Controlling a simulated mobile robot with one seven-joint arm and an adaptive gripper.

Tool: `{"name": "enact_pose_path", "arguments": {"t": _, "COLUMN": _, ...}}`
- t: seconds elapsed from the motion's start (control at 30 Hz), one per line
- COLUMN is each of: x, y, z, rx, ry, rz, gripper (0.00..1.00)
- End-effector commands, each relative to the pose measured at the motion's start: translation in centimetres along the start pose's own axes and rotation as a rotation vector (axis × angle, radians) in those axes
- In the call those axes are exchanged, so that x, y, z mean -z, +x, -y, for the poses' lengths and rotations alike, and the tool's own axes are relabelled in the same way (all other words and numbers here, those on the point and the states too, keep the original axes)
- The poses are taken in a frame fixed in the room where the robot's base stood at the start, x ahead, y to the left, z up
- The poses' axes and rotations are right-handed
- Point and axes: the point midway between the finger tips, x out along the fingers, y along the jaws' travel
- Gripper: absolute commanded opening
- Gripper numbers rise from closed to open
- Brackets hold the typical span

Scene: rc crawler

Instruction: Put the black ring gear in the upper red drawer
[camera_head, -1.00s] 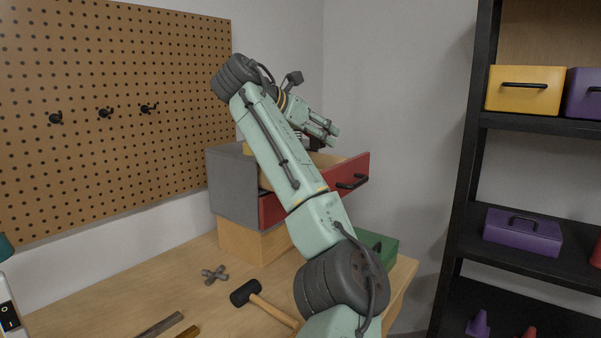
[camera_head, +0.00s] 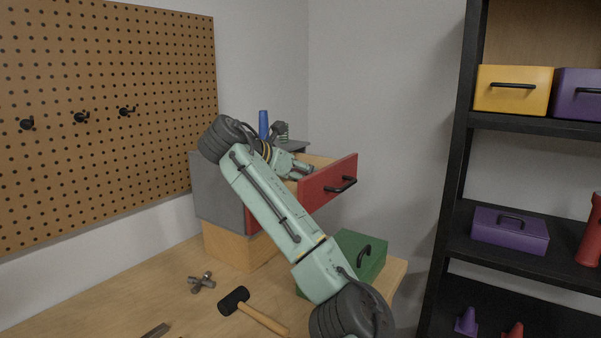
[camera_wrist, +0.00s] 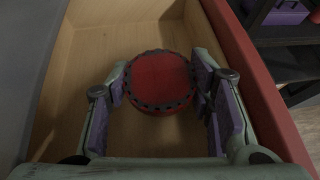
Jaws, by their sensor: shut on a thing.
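The black ring gear (camera_wrist: 160,106) shows in the wrist view as a toothed black rim around a round red face. My gripper (camera_wrist: 161,92) is shut on it, one finger on each side. The upper red drawer (camera_head: 327,184) is pulled open from the grey cabinet, and its red front also shows in the wrist view (camera_wrist: 262,75). The gear is over the drawer's wooden floor, inside its walls; I cannot tell whether it touches the floor. In the head view my gripper (camera_head: 306,171) is at the drawer opening, and the gear is hidden.
A blue object (camera_head: 263,124) stands behind my wrist by the cabinet. A green box (camera_head: 359,257) sits right of the cabinet. A mallet (camera_head: 258,313) and a grey knobbed part (camera_head: 201,282) lie on the bench. A black shelf (camera_head: 452,180) stands at right.

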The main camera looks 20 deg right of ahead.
Motion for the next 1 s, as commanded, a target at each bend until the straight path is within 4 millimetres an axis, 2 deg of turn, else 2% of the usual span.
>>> {"name": "enact_pose_path", "arguments": {"t": 0.3, "x": 0.2, "y": 0.1, "z": 0.0, "rx": 0.0, "ry": 0.0, "rz": 0.001, "gripper": 0.15}}
{"name": "enact_pose_path", "arguments": {"t": 0.33, "x": 0.3, "y": 0.2, "z": 0.0, "rx": 0.0, "ry": 0.0, "rz": 0.001, "gripper": 0.48}}
{"name": "enact_pose_path", "arguments": {"t": 0.43, "x": 0.2, "y": 0.1, "z": 0.0, "rx": 0.001, "ry": 0.0, "rz": 0.0, "gripper": 0.55}}
{"name": "enact_pose_path", "arguments": {"t": 0.83, "x": -0.1, "y": -0.2, "z": 0.0, "rx": 0.0, "ry": 0.0, "rz": 0.001, "gripper": 0.56}}
{"name": "enact_pose_path", "arguments": {"t": 1.0, "x": 0.1, "y": -2.4, "z": 0.1, "rx": 0.0, "ry": 0.0, "rz": 0.007, "gripper": 0.56}}
